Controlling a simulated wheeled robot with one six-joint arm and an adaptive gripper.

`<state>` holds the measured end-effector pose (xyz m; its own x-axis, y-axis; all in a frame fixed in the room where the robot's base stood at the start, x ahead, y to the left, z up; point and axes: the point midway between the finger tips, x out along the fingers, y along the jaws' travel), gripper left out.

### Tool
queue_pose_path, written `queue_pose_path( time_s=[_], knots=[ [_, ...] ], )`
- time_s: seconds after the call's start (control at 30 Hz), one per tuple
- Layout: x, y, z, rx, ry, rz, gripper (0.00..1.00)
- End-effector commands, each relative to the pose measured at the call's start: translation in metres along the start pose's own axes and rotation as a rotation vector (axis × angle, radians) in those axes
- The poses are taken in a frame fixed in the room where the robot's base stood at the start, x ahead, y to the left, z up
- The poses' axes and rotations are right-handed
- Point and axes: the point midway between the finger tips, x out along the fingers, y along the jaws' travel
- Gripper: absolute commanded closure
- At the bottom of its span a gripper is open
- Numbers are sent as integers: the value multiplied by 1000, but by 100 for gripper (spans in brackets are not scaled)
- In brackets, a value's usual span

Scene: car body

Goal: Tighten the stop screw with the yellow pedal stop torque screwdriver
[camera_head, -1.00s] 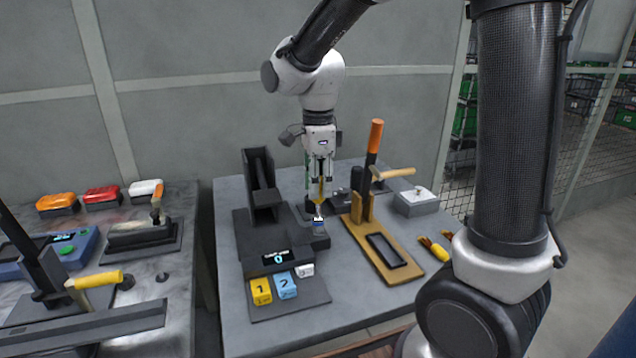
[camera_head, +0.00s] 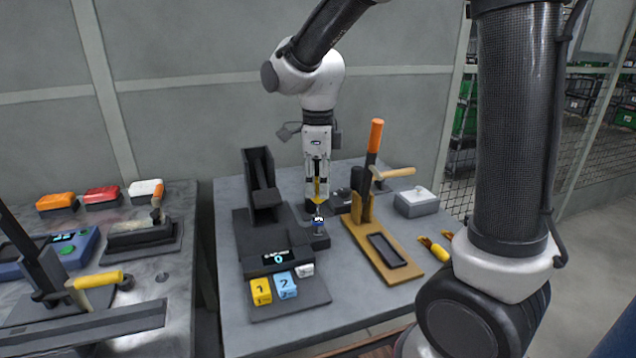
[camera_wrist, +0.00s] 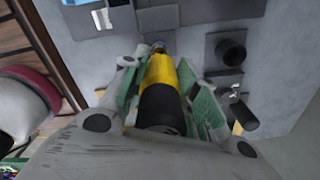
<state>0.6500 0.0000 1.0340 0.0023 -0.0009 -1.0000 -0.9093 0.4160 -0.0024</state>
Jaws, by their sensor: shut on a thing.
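My gripper (camera_head: 317,197) points down over the dark pedal fixture (camera_head: 245,228) on the grey table. It is shut around the yellow torque screwdriver (camera_head: 319,188). In the wrist view the screwdriver's yellow handle (camera_wrist: 161,72) with its black end lies between the green-padded fingers (camera_wrist: 168,88). The screwdriver looks about upright, with its lower end just above or at a small blue-and-dark part (camera_head: 319,224) on the right side of the fixture. The stop screw is too small to make out, and I cannot tell whether the tip touches it. The fixture's display (camera_head: 275,260) reads 0.
Yellow, blue and white numbered blocks (camera_head: 285,285) sit at the fixture's front. To the right are a tan tool holder (camera_head: 398,268) with an orange-handled tool (camera_head: 375,140), a hammer, a grey box (camera_head: 416,203) and a loose yellow-handled tool (camera_head: 437,249).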

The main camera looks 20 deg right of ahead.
Motion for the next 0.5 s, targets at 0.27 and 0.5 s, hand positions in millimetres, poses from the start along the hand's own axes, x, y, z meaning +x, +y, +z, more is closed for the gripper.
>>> queue_pose_path(
  time_s=[0.27, 0.5],
  knots=[
    [0, 0, 0, 8, 0, 0, 93],
    [0, 0, 0, -103, 0, 0, 93]
  ],
)
